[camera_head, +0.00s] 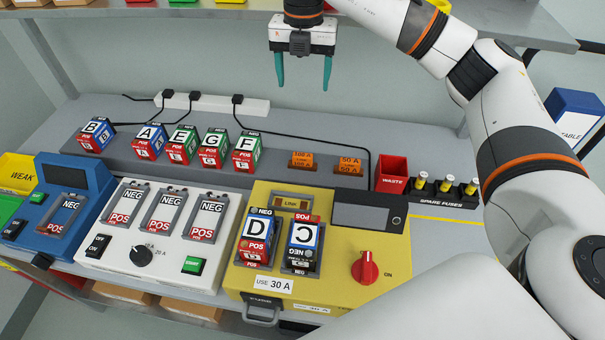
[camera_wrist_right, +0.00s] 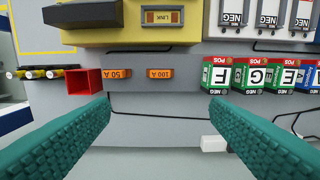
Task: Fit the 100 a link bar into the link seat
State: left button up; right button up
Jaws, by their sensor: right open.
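The orange 100 A link bar (camera_head: 302,159) lies on the grey raised shelf behind the yellow box; it also shows in the right wrist view (camera_wrist_right: 160,73). The orange 50 A link bar (camera_head: 350,166) lies just to its right, and shows in the right wrist view (camera_wrist_right: 117,73). The link seat (camera_head: 292,203), marked LINK, is in the top of the yellow box (camera_head: 262,197); no bar shows in it. My right gripper (camera_head: 303,78) is open and empty, above and behind the bars, with its teal fingers pointing down. My left gripper is out of view.
Blocks D (camera_head: 256,234) and C (camera_head: 303,245) sit in the yellow box, beside a red knob (camera_head: 365,267). Several lettered blocks stand left on the shelf. A red waste bin (camera_head: 391,174) and spare fuses (camera_head: 445,186) are right. Black cables cross behind.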

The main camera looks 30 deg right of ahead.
jog(key=b, duration=0.8)
send_over(302, 155)
notch_tip(302, 155, down, 10)
jog(key=r, duration=0.1)
jog(key=f, duration=0.7)
jog(key=shift+w+d+f, duration=0.2)
jog(key=shift+d+f, duration=0.05)
jog(key=shift+f, duration=0.15)
jog(key=f, duration=0.2)
jog(key=f+p, duration=0.1)
jog(key=f, duration=0.1)
jog(key=shift+s+a, duration=0.15)
jog(key=shift+s, duration=0.05)
jog(key=shift+f, duration=0.7)
jog(key=c, duration=1.1)
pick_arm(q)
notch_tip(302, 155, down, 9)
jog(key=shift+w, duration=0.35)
pick_arm(e)
jog(key=shift+r, duration=0.1)
jog(key=shift+c, duration=0.8)
